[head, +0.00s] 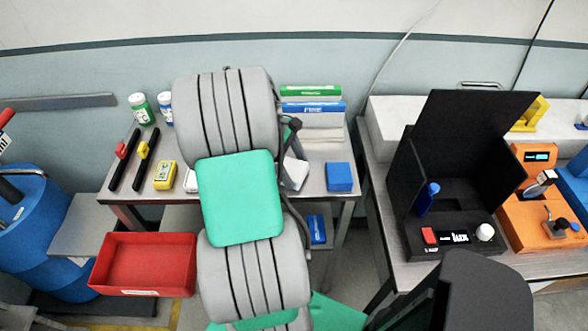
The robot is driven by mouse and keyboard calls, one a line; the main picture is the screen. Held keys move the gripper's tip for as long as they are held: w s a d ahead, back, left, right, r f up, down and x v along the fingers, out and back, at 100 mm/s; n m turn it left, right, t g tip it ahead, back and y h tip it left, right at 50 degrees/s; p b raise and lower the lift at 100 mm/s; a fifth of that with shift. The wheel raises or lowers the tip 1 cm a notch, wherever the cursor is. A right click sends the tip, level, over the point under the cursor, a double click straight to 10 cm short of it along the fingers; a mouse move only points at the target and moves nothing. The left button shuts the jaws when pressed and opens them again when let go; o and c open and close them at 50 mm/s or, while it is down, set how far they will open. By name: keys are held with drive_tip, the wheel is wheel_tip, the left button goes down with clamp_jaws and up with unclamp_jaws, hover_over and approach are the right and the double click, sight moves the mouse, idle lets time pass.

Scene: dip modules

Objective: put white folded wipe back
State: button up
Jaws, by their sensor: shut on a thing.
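A white, flat-sided piece (295,174) that looks like the white folded wipe shows beside my arm, over the middle of the grey table. My arm covers its left part, so I cannot tell whether it rests on the table or is held above it. A pale folded stack (322,134) lies at the back of the table, in front of a blue pack (313,107) and a green pack (311,91). My arm's large grey and green links hide my gripper and its fingertips.
A blue block (339,177) sits at the table's right. A red bin (146,264) is at the table's front left. A black test box (455,238) occupies the right bench.

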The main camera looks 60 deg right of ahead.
drive_tip(key=shift+f, duration=0.5)
drive_tip(key=o, duration=1.3)
drive_tip(key=shift+f, duration=0.15)
drive_tip(key=p+v, duration=0.3)
drive_tip(key=v, duration=0.9)
drive_tip(key=w+a+r+t+h, duration=0.2)
drive_tip(key=w+a+r+t, duration=0.15)
drive_tip(key=w+a, duration=0.55)
drive_tip(key=w+a+t+y, duration=0.1)
drive_tip(key=a+t, duration=0.1)
drive_tip(key=a, duration=1.2)
drive_tip(key=w+a+r+m+t+y, duration=0.1)
drive_tip(key=a+t, duration=0.2)
drive_tip(key=a, duration=1.1)
drive_tip(key=shift+w, duration=0.4)
